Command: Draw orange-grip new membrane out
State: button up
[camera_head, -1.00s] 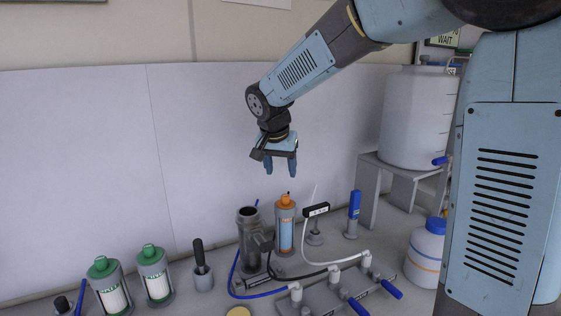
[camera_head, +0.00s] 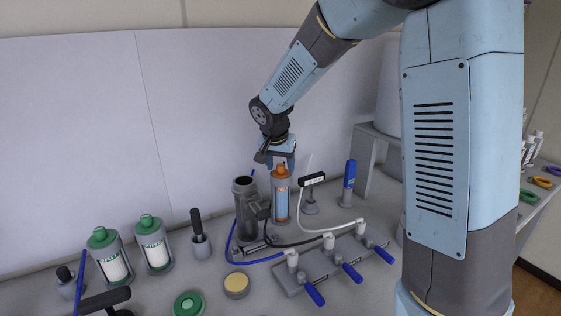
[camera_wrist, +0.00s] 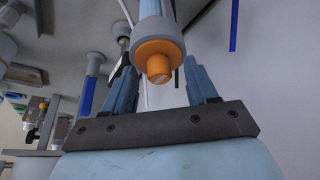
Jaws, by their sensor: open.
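The orange-grip membrane (camera_head: 281,201) stands upright in a clear holder behind the valve block, with its orange cap and knob at the top. In the wrist view its orange knob (camera_wrist: 158,68) shows between the two fingers, toward the far side of the fingertips. My gripper (camera_head: 281,166) is open and points down just above the orange knob, with a finger on each side. In the wrist view the gripper (camera_wrist: 163,80) holds nothing, and I cannot tell whether a finger touches the knob.
A dark open cylinder (camera_head: 246,213) stands close on the left. A black-topped probe (camera_head: 312,180) and a blue-handled tool (camera_head: 349,182) stand to the right. A valve block (camera_head: 330,262) with blue levers and hoses lies in front. Two green-capped cartridges (camera_head: 154,243) stand further left.

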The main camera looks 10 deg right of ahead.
grip_shut()
jog(key=c, duration=0.6)
grip_release()
grip_shut()
jog(key=shift+r, duration=0.7)
notch_tip(320, 180, up, 20)
dwell(4.4)
